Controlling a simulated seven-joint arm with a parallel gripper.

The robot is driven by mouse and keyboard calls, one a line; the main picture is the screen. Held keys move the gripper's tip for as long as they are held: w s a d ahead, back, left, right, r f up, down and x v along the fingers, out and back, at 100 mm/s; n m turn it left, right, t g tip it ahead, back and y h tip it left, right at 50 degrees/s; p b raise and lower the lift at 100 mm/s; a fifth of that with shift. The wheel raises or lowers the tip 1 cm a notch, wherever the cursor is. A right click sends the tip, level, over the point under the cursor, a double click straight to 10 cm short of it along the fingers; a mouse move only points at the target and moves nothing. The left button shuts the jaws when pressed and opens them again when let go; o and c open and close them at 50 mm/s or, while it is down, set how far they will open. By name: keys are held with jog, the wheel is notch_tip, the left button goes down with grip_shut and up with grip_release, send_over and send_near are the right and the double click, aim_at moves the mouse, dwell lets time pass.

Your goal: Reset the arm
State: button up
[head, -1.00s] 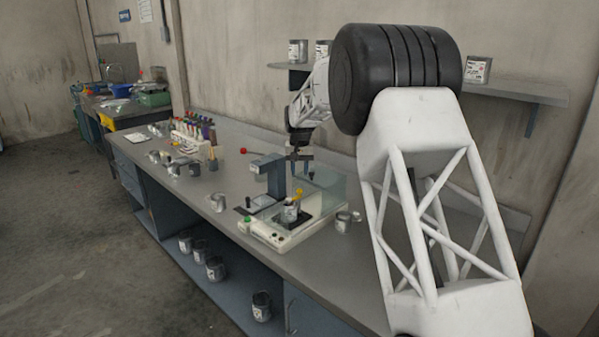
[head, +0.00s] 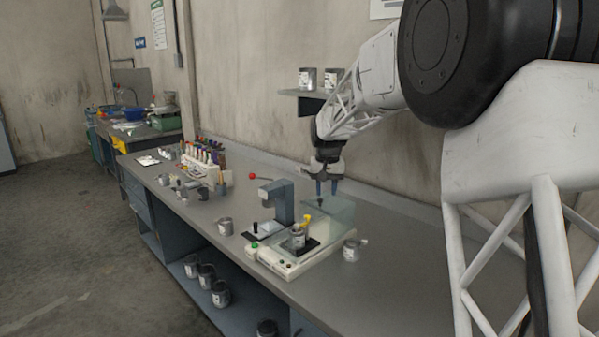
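My gripper (head: 326,188) hangs pointing down above the bench, just over the back of the clear shield of the scale (head: 287,268). A small can (head: 298,238) with a yellow item (head: 306,221) sticking up stands on the dark plate of the scale, below and left of my gripper. My arm reaches in from the right side of the picture.
A grey-blue press stand (head: 282,200) with a red-knobbed lever is left of my gripper. A rack of coloured bottles (head: 205,155) is farther left. A wall shelf (head: 300,93) holds cans. The bench's right part looks clear.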

jog(key=s+d+r, duration=0.2)
jog(key=s, duration=0.7)
jog(key=s+d+r+t, duration=0.1)
jog(key=s+d+r, duration=0.15)
jog(key=s, duration=0.65)
jog(key=s+d+r, duration=0.1)
jog(key=s+d, duration=0.2)
jog(key=s, duration=0.6)
jog(key=s+d+f, duration=0.1)
jog(key=s+f, duration=0.3)
jog(key=s, duration=0.9)
jog(key=s+d+f+t, duration=0.1)
jog(key=s+f, duration=0.3)
jog(key=s, duration=0.9)
jog(key=shift+s+d+f, duration=0.15)
jog(key=shift+s+d, duration=0.2)
jog(key=shift+d, duration=0.1)
